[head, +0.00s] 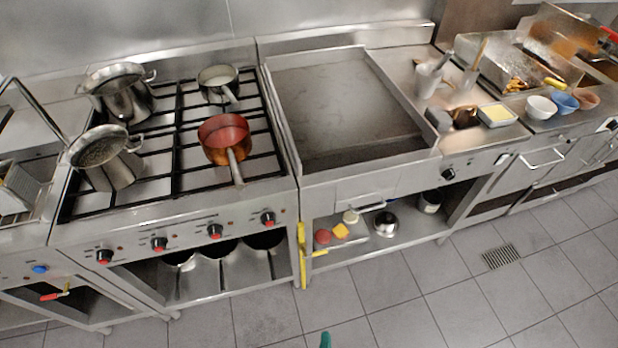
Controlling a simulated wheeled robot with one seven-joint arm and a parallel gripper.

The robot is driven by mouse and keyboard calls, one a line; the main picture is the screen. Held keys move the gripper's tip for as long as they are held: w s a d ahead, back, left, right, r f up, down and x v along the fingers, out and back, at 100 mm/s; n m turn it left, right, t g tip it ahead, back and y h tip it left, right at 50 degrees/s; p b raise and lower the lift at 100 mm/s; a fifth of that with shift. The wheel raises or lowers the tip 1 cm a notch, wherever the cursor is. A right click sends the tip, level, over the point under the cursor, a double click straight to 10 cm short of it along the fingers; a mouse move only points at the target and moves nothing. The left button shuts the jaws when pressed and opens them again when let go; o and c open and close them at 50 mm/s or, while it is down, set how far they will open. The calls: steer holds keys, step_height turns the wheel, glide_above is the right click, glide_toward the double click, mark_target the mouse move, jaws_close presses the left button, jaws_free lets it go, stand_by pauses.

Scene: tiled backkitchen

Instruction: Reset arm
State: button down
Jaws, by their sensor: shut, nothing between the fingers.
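My gripper does not show clearly anywhere in the head view. A small green tip (325,340) pokes in at the bottom edge of the picture, and I cannot tell what it belongs to. The task names no object. The floor (390,300) in front of the cooking line shows no arm over it.
A stove (170,215) bears several pots, including a copper-red pan (222,138). A flat griddle (345,105) stands to its right. Cups, bowls and a yellow block (497,113) sit on the right counter. The tiled floor is clear, with a drain grate (500,256).

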steer(key=s+a+r+n+t, duration=0.1)
steer(key=s+a+r+n, duration=0.1)
steer(key=r+n, duration=0.4)
steer(key=s+a+r+n+t, duration=0.2)
steer(key=s+r+n, duration=0.3)
steer(key=r, duration=0.8)
steer(key=shift+a+r+n+y, duration=0.15)
steer(key=shift+a+n+y, duration=0.25)
steer(key=shift+n, duration=0.8)
steer(key=shift+w+d, duration=0.1)
steer(key=shift+w, duration=0.1)
